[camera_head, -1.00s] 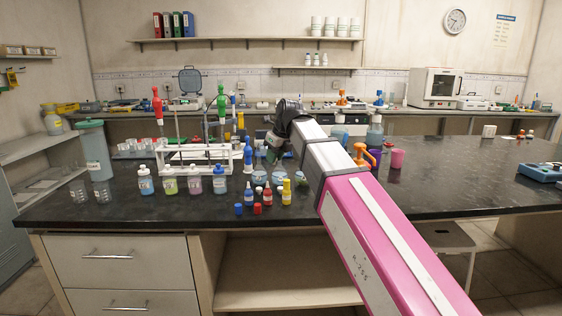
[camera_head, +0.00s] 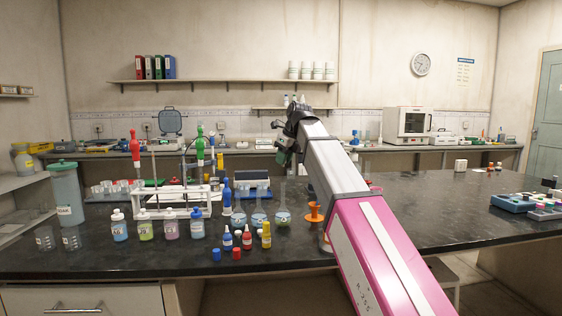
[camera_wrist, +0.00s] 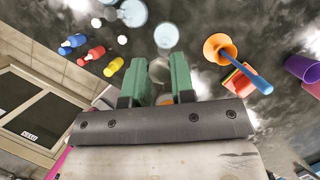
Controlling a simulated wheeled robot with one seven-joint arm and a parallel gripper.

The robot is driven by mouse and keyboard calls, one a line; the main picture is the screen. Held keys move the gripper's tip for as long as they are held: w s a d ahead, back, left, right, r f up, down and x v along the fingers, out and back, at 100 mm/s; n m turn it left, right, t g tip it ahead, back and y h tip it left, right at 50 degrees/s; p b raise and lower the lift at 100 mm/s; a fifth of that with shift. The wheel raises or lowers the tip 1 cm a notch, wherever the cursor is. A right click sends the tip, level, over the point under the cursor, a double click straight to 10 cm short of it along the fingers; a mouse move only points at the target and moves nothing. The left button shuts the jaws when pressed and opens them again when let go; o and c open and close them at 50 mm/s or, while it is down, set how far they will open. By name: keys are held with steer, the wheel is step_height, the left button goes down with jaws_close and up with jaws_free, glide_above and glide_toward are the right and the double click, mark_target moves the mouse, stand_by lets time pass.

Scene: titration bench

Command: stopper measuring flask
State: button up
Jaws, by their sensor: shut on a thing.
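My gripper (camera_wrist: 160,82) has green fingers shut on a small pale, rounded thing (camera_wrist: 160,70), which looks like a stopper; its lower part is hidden. In the head view my gripper (camera_head: 285,150) hangs above and behind the flasks, and what it holds cannot be made out. Glass flasks with pale liquid stand in a row on the dark bench: a left one (camera_head: 238,219), a middle one (camera_head: 259,219) and a right one (camera_head: 283,216). In the wrist view a round flask (camera_wrist: 166,37) lies just beyond the fingertips. I cannot tell which flask is the measuring flask.
Blue, red and yellow dropper bottles (camera_head: 247,240) stand in front of the flasks. A white rack (camera_head: 175,205) and several capped bottles (camera_head: 145,226) are to the left. An orange funnel (camera_wrist: 219,47) and a purple cup (camera_wrist: 300,68) are to the right in the wrist view.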

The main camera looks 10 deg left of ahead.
steer(key=shift+f, duration=2.9)
steer(key=shift+f, duration=0.15)
steer(key=o, duration=1.4)
steer(key=shift+o, duration=0.2)
steer(key=shift+r, duration=3.55)
